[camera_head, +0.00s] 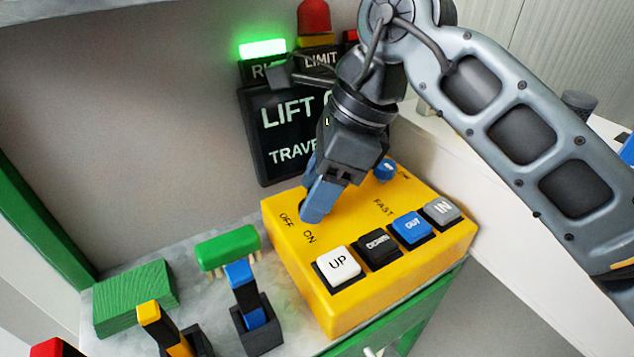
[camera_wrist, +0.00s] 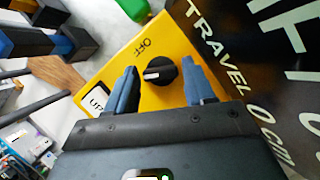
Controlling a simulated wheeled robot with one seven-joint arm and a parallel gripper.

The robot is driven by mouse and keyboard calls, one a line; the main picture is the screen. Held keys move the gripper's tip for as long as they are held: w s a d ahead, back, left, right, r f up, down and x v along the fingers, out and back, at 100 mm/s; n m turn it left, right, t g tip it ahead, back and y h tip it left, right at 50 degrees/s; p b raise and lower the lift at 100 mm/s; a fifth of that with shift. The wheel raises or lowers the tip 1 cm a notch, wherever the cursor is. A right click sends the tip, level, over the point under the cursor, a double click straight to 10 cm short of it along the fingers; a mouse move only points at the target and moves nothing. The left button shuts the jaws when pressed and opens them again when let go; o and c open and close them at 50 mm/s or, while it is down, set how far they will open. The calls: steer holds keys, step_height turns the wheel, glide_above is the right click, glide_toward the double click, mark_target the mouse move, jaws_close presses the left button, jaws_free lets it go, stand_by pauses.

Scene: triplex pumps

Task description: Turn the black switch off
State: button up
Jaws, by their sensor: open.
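The black switch (camera_wrist: 160,72) is a round knob with a pale pointer line, on the yellow control box (camera_head: 290,260). In the wrist view it sits between the two blue fingertips of my gripper (camera_wrist: 160,85), which is open with a gap on each side of the knob. OFF shows beside the knob in the wrist view. In the head view my gripper (camera_head: 318,205) reaches down to the OFF and ON labels, and its fingers hide the switch. I cannot tell which label the pointer marks.
The box also bears a white UP button (camera_head: 339,266), a black DOWN button (camera_head: 377,244), a blue OUT button (camera_head: 411,227), a grey IN button (camera_head: 442,210) and a blue knob (camera_head: 386,168). A green brush (camera_head: 228,248) and blue-handled lever (camera_head: 243,287) stand left. A black sign (camera_head: 280,130) rises behind.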

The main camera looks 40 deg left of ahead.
steer(key=c, duration=0.8)
steer(key=m+t+b, duration=0.1)
steer(key=m, duration=0.1)
steer(key=m+t+y+b, duration=0.1)
steer(key=m+b, duration=0.1)
steer(key=m, duration=0.1)
steer(key=shift+s+m, duration=0.1)
steer(key=shift+m, duration=0.2)
steer(key=m+t+b, duration=0.1)
steer(key=m+b, duration=0.1)
steer(key=m, duration=0.2)
steer(key=shift+s+t+b, duration=0.1)
steer(key=shift+t+b, duration=0.3)
steer(key=shift+m+t+b, duration=0.4)
steer(key=shift+m+b, duration=0.3)
steer(key=shift+m, duration=0.4)
steer(key=shift+r, duration=0.1)
